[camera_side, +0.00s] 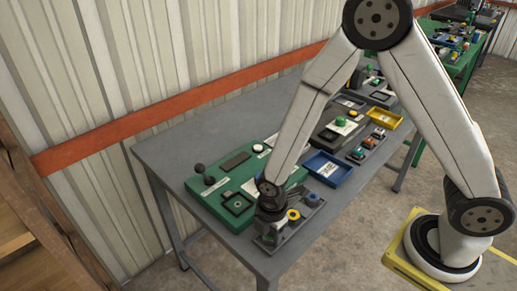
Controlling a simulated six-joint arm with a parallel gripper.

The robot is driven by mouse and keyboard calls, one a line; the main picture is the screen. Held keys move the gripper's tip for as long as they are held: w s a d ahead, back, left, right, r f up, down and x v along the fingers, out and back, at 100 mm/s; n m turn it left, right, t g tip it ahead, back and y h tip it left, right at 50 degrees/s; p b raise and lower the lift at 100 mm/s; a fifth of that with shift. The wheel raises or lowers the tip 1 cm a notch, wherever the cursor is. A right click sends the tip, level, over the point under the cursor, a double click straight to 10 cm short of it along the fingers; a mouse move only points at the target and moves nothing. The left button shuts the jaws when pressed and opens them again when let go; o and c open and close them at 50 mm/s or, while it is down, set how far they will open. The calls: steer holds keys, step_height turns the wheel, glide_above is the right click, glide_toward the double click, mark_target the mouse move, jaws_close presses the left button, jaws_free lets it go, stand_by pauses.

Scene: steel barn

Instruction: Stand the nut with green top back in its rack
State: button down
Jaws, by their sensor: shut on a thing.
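My gripper (269,234) points down at the near end of a grey rack (282,238), close to the table's front edge. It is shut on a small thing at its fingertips. That thing is mostly hidden by the gripper and too small to make out; I take it to be the nut with green top. I cannot tell whether it touches the rack. In the same rack, a yellow-topped nut (293,214) stands just right of my gripper, and a blue-grey one (312,198) stands farther along.
A green board (212,204) with a black knob (199,168) and dark blocks lies left of my gripper. A blue tray (327,170) and a yellow tray (385,118) lie farther back. The table's left end (175,150) is bare.

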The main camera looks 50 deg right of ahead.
mark_target(271, 234)
steer(key=shift+c, duration=0.9)
jaws_free()
steer(key=shift+r, duration=0.1)
step_height(271, 234, up, 12)
stand_by(0.7)
steer(key=s+d+r+m+t, duration=0.1)
steer(key=s+d+m+t, duration=0.1)
steer(key=d+m, duration=1)
steer(key=shift+s+m+t, duration=0.3)
steer(key=shift+s+m, duration=0.25)
steer(key=shift+m, duration=2.45)
steer(key=shift+r, duration=0.1)
